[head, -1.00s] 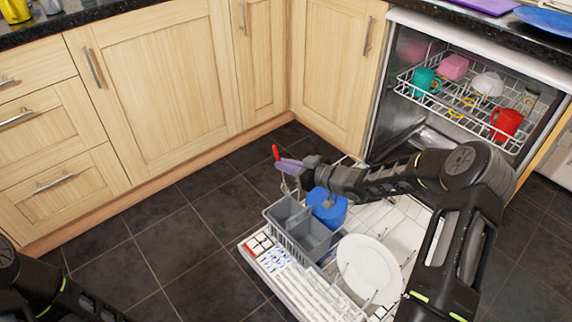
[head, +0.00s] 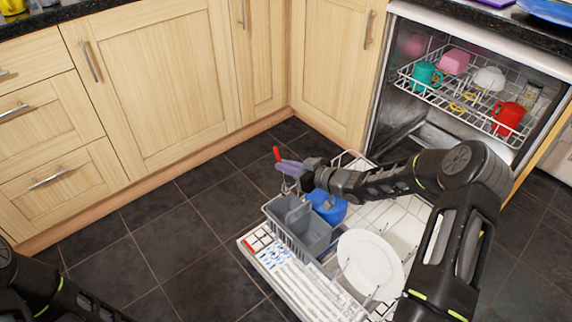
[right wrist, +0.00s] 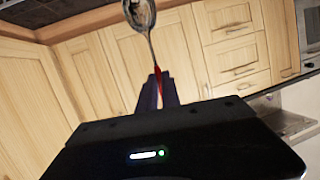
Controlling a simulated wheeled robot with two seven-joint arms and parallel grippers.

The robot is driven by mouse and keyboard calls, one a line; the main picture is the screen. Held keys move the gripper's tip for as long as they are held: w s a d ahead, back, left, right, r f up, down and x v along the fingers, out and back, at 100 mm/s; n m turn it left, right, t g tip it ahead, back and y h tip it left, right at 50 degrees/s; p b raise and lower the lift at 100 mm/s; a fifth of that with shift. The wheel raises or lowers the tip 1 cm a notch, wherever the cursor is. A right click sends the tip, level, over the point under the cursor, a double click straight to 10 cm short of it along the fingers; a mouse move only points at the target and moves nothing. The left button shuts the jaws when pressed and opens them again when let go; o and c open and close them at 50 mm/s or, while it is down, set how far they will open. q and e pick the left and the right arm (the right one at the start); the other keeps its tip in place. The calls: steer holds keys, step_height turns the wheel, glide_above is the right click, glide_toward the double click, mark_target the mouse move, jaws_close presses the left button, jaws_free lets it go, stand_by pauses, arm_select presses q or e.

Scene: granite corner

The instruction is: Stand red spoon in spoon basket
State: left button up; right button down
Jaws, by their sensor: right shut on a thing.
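The red spoon has a red handle (head: 277,154) and a metal bowl. My right gripper (head: 289,167), with purple fingers, is shut on the red handle, the handle end pointing up and the metal part hanging below. In the right wrist view the metal bowl of the spoon (right wrist: 141,12) reaches beyond the fingertips (right wrist: 158,88). The grey spoon basket (head: 314,238) stands in the dishwasher's lower rack, with open compartments. The spoon is above the basket's far left end and appears outside it. My left gripper is out of view; only part of the left arm shows.
The lower rack is pulled out and holds a white plate (head: 369,264) and a blue item (head: 328,207) beside the basket. The upper rack (head: 470,98) holds mugs, including a red one (head: 507,117). Dark floor tiles left of the rack are clear.

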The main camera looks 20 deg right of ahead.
mark_target(286, 192)
step_height(286, 192, down, 3)
steer(key=shift+f+b, duration=0.1)
steer(key=shift+b, duration=0.8)
steer(key=shift+f+b, duration=3.35)
steer(key=shift+f, duration=1.1)
steer(key=c, duration=1.5)
jaws_free()
steer(key=p+v, duration=0.3)
steer(key=v, duration=0.4)
steer(key=shift+d+r, duration=0.1)
steer(key=shift+r, duration=0.05)
steer(key=shift+s+d, duration=0.1)
steer(key=shift+s, duration=0.25)
